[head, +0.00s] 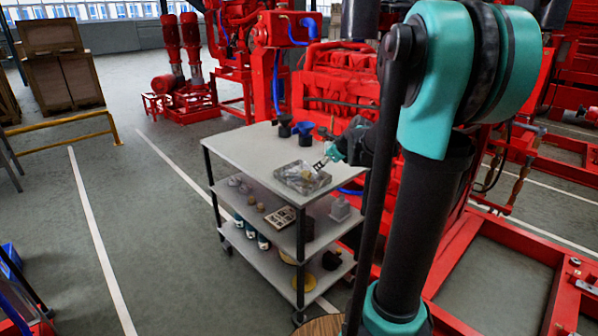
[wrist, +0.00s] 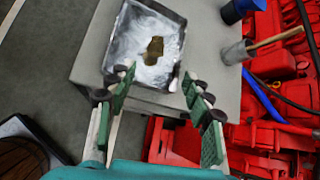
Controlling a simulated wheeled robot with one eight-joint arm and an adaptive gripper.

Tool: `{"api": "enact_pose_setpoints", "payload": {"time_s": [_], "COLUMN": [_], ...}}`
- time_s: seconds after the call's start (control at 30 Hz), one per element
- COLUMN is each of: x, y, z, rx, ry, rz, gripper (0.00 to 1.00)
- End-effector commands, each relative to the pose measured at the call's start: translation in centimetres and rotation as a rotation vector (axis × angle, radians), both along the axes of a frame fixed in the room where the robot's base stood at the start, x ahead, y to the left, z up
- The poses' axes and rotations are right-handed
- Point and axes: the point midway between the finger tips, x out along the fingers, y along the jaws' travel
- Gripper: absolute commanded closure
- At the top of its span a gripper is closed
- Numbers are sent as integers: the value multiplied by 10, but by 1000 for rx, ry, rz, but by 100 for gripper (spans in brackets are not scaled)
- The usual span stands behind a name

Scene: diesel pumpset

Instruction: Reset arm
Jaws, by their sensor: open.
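My gripper (head: 322,162) is over the cart's top shelf, close to a shallow metal tray (head: 300,189). In the wrist view, my gripper (wrist: 158,84) has its two green-padded fingers spread wide apart with nothing between them. The tray (wrist: 128,38) lies just beyond the fingertips and holds a small brownish patch or piece that I cannot identify. My arm reaches down from the right of the head view and hides part of the red machinery behind it.
The three-shelf cart (head: 237,150) carries a black cup (head: 284,126) and a blue one (head: 302,130) on top, with several small items below. The red pumpset (head: 340,85) stands close behind. Open floor lies left.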

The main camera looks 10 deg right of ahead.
Motion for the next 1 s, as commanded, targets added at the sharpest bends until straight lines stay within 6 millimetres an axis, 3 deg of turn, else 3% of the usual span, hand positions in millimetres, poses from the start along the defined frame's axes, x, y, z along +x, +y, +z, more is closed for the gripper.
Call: {"api": "enact_pose_setpoints", "payload": {"time_s": [0.17,0.5,0.8,1.0], "x": [-32,-152,-256,-297], "y": [9,23,15,7], "z": [-15,-75,-129,-150], "rx": [-174,-796,-1235,-1383], "ry": [-15,-66,-109,-130], "rz": [167,869,1552,1864], "gripper": [49,49,49,49]}}
